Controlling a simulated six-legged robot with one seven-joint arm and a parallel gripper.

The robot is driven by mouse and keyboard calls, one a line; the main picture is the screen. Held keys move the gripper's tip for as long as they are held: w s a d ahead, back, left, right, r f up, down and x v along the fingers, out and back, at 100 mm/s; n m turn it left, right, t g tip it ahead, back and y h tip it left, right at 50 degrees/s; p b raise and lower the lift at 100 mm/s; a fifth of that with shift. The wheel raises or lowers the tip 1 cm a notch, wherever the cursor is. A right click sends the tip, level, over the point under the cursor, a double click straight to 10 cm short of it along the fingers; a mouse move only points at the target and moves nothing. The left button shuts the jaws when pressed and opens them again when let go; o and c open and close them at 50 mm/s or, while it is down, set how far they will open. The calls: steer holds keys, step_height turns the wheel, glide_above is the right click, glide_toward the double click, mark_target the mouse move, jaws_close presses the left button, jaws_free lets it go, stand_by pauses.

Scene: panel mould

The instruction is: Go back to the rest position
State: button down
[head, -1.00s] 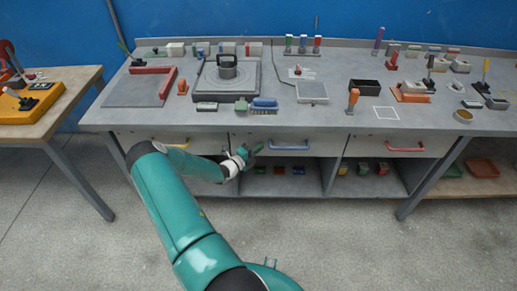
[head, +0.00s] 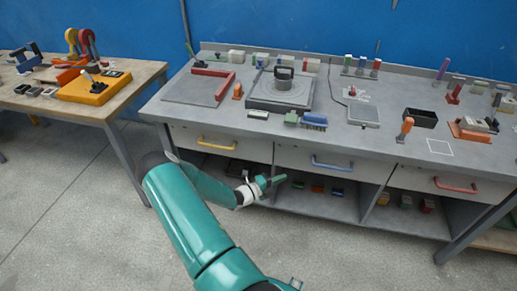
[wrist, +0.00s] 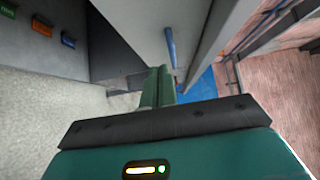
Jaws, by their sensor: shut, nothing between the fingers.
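My gripper (head: 272,183) is shut and empty, at the end of my teal arm. In the head view it hangs in front of the open shelf below the bench's drawers, lower than the bench top. In the wrist view its two green fingers (wrist: 157,87) lie together with nothing between them. The blue drawer handle (wrist: 170,48) shows just beyond the fingertips in the wrist view; I cannot tell the exact gap. In the head view the same blue handle (head: 332,163) is up and to the right of the gripper.
The grey workbench (head: 215,120) carries a round mould, a red square, brushes and small blocks. Its drawers have yellow (head: 217,145), blue and red (head: 455,186) handles. Small coloured boxes (head: 317,189) lie on the shelf. A wooden table (head: 115,104) stands left. The floor in front is clear.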

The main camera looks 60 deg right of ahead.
steer(key=w+a+r+m+t+y, duration=0.25)
steer(key=w+a+r+m, duration=0.25)
steer(key=a+r+m, duration=0.25)
steer(key=w+a+r+m+t+y, duration=0.1)
steer(key=w+a+r+m+y, duration=0.2)
steer(key=w+a+r+m, duration=0.4)
steer(key=w+a+r+m+t+y, duration=0.25)
steer(key=a+r+m, duration=0.25)
steer(key=a+r, duration=0.45)
steer(key=s+a+r+m+t+y, duration=0.1)
steer(key=a+r+m+t+y, duration=0.1)
steer(key=a+r, duration=0.3)
steer(key=s+a+r+m+t+y, duration=0.2)
steer(key=a+r+m+t, duration=0.2)
steer(key=a, duration=1)
steer(key=s+a+r+m+t+y, duration=0.2)
steer(key=a+r+m+t+y, duration=0.1)
steer(key=a+r, duration=0.4)
steer(key=a+m, duration=0.1)
steer(key=a, duration=0.2)
steer(key=shift+a, duration=0.2)
steer(key=shift+s, duration=0.1)
